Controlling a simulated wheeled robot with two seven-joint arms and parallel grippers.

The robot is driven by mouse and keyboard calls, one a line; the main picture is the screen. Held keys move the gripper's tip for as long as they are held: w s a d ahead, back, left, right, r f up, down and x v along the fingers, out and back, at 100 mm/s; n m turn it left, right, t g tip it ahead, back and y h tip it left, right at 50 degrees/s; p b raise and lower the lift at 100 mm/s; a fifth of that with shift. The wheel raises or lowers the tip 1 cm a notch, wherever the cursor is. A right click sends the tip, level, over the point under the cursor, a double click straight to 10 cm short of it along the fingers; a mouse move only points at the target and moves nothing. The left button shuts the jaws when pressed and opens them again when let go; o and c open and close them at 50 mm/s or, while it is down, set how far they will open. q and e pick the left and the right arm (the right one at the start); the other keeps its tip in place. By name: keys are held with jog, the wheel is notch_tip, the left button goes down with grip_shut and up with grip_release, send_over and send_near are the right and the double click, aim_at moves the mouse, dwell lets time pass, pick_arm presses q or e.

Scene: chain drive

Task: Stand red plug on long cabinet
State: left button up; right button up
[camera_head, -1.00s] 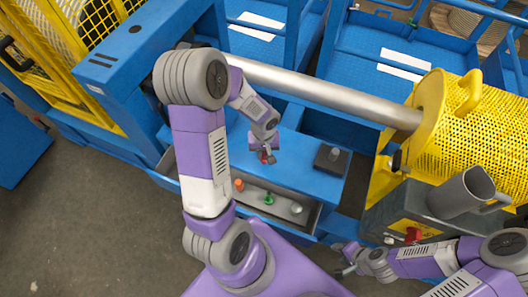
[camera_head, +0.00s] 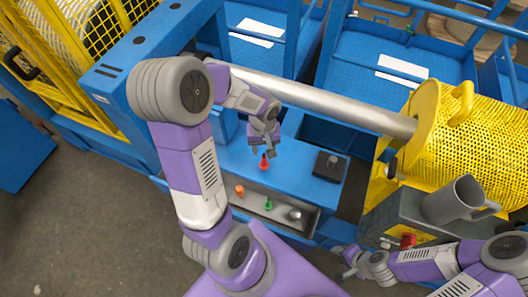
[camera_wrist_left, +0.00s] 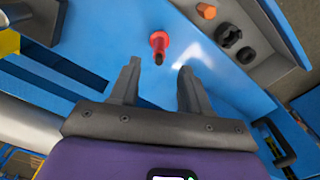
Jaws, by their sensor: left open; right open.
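The red plug (camera_head: 264,163) stands on the blue top of the long cabinet (camera_head: 297,153), near its front edge. It looks upright. In the left wrist view the red plug (camera_wrist_left: 159,42) sits just beyond the fingertips, apart from both fingers, on the blue surface (camera_wrist_left: 110,35). My left gripper (camera_head: 263,151) is open and empty right behind the plug; in its own wrist view the left gripper (camera_wrist_left: 159,67) shows both fingers spread. My right gripper (camera_head: 345,262) is open and empty at the lower right, well away from the plug.
A black block (camera_head: 330,166) sits at the cabinet's right end. A metal shaft (camera_head: 320,105) runs behind.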

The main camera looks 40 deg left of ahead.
pick_arm(q)
jog(key=shift+r+p, duration=0.35)
jog(key=shift+r, duration=1.4)
